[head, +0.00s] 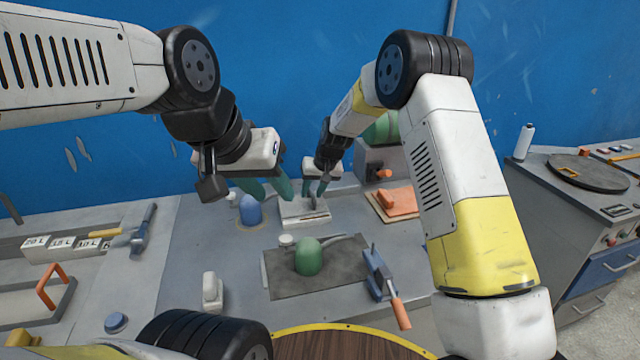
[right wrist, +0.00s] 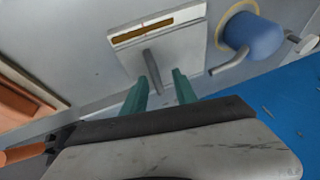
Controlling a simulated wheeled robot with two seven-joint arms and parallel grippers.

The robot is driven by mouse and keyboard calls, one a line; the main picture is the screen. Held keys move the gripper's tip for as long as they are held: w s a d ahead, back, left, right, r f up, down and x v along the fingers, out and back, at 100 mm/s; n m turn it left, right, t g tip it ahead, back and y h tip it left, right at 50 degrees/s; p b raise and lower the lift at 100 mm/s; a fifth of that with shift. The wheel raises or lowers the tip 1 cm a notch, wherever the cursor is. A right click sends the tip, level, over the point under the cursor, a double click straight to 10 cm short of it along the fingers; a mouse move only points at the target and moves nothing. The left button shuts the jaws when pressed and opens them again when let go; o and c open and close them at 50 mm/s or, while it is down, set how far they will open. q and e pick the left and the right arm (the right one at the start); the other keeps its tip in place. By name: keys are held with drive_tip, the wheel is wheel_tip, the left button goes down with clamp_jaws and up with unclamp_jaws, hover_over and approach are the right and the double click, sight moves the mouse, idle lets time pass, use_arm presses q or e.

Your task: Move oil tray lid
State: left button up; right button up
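The oil tray (head: 292,219) is a low white box at the back of the bench, below my right gripper. In the right wrist view, the pale lid (right wrist: 180,42) covers most of it. A brown strip of the inside (right wrist: 158,27) shows along one edge. The lid's grey bar handle (right wrist: 152,72) lies between the green fingertips of my right gripper (right wrist: 160,76), with gaps on both sides. The right gripper also shows in the head view (head: 315,190), open. My left gripper (head: 268,196) is open and empty, left of the tray, near the blue dome-shaped pot.
The blue pot (head: 250,210) stands left of the tray. A green dome (head: 309,257) sits on a dark mat (head: 285,285) in front. An orange-handled tool (head: 384,283) and an orange block (head: 397,199) are at right. A hammer (head: 142,230) lies far left.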

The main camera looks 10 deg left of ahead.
drive_tip(key=v, duration=0.7)
drive_tip(key=shift+r, duration=0.4)
drive_tip(key=shift+s+d, duration=0.1)
drive_tip(key=shift+d, duration=0.05)
drive_tip(key=s+d+r+m+t, duration=0.1)
drive_tip(key=s+d+r+m, duration=0.1)
drive_tip(key=s+d+r, duration=1.3)
drive_tip(key=s+d+r+t, duration=0.1)
drive_tip(key=s+d, duration=0.4)
drive_tip(key=s, duration=0.5)
drive_tip(key=s+d+m+h, duration=0.1)
drive_tip(key=s+d, duration=0.4)
drive_tip(key=s, duration=0.4)
drive_tip(key=shift+s+r+t+h, duration=0.3)
drive_tip(key=shift+s+r+t, duration=0.1)
